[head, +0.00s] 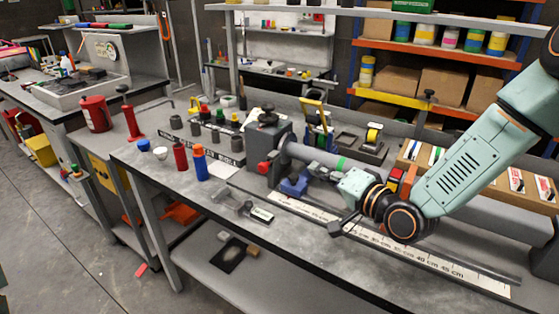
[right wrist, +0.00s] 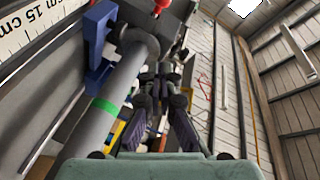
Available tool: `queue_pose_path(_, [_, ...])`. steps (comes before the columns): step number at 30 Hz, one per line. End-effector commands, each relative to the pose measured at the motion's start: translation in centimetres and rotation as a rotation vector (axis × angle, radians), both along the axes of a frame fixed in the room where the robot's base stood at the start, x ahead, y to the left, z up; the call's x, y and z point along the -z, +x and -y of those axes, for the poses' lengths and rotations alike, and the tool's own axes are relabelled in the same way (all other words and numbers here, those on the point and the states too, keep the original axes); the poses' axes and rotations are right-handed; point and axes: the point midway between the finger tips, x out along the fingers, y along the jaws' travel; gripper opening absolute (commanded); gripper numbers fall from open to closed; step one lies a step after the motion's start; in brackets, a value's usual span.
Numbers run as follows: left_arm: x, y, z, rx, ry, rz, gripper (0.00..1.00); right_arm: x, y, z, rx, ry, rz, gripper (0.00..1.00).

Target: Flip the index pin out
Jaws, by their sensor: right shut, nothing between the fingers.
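A grey indexing fixture (head: 266,143) stands on the bench with a round dark knob on top. A small red knob (head: 263,168) sits low on its left side, and red shows at the top of the right wrist view (right wrist: 162,5). I cannot tell for sure which part is the index pin. A grey tube (head: 312,155) with a green band runs right from the fixture. My right gripper (head: 318,170) is beside the tube, shut and empty; its dark fingers also show in the right wrist view (right wrist: 163,78). My left gripper is out of view.
A blue support (head: 293,186) stands under the tube. A long white ruler strip (head: 400,247) lies along the bench front. Red (head: 180,155) and blue (head: 200,163) bottles stand left of the fixture. The yellow-handled tool (head: 316,115) stands behind the tube.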

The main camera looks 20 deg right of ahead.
Motion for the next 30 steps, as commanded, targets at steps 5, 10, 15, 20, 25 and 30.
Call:
queue_pose_path(5, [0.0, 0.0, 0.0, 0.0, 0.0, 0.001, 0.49, 0.0, -0.2, -0.2, 0.0, 0.002, -0.001, 0.0])
queue_pose_path(10, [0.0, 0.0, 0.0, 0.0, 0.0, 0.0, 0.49, 0.0, -0.4, -0.3, 0.0, 0.002, -0.001, 0.0])
queue_pose_path(15, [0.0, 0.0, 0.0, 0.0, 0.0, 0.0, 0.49, 0.0, -0.4, -0.3, 0.0, 0.001, 0.0, 0.0])
queue_pose_path(20, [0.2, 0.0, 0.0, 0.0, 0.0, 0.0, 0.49, 0.2, 0.2, -0.5, -0.002, -0.004, -0.001, 0.0])
queue_pose_path(25, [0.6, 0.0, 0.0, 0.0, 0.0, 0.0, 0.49, 0.4, 1.8, -0.9, -0.004, -0.006, 0.0, 0.0])
queue_pose_path(30, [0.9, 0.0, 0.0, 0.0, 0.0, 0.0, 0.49, 0.7, 4.0, -1.5, -0.003, -0.005, 0.0, 0.0])
